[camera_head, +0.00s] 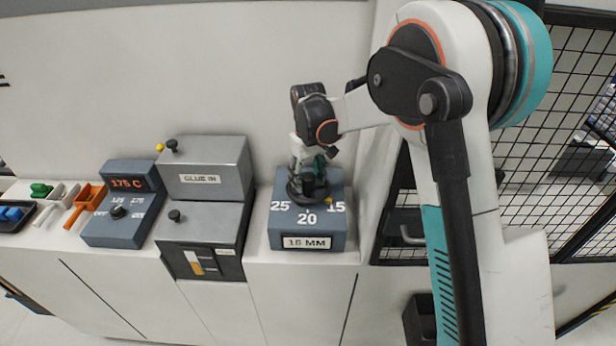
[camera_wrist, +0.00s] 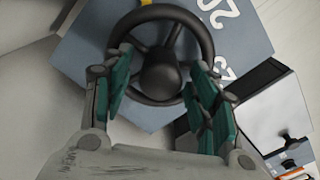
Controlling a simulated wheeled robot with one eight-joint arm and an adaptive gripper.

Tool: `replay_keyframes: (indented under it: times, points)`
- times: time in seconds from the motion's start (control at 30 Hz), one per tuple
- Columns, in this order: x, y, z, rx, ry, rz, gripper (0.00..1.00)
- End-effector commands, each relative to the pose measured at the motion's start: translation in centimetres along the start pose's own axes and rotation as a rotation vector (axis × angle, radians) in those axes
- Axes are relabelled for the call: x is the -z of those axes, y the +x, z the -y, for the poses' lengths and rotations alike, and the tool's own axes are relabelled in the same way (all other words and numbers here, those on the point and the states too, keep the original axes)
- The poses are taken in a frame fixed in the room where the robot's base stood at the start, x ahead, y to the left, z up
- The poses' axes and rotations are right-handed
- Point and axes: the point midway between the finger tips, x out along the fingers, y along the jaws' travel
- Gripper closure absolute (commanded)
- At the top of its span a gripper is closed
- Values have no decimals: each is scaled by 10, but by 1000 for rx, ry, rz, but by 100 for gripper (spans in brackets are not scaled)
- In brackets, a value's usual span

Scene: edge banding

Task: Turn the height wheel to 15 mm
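The dark height wheel (camera_wrist: 203,28) sits on top of a blue-grey box (camera_head: 262,228) marked 25, 20 and 15. A plate (camera_head: 306,242) on the box front appears to read 16 MM. A small yellow pointer (camera_head: 328,200) shows beside the 15 mark. My gripper (camera_head: 307,176) is down over the wheel and hides much of it in the head view. In the wrist view my gripper (camera_wrist: 158,60) has its teal fingers spread either side of the wheel's hub (camera_wrist: 160,75), overlapping the rim. A gap shows between fingers and hub; contact with the rim cannot be told.
Left of the box stands the grey GLUE IN unit (camera_head: 205,168) with black knobs. A mesh fence (camera_head: 545,120) is at right.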

Motion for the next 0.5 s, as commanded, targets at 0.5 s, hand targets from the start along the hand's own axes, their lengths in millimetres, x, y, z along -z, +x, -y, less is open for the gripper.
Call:
replay_keyframes:
  times: [0.5]
  points:
    - [-1, -31, 0, 0, 1, 1, 46]
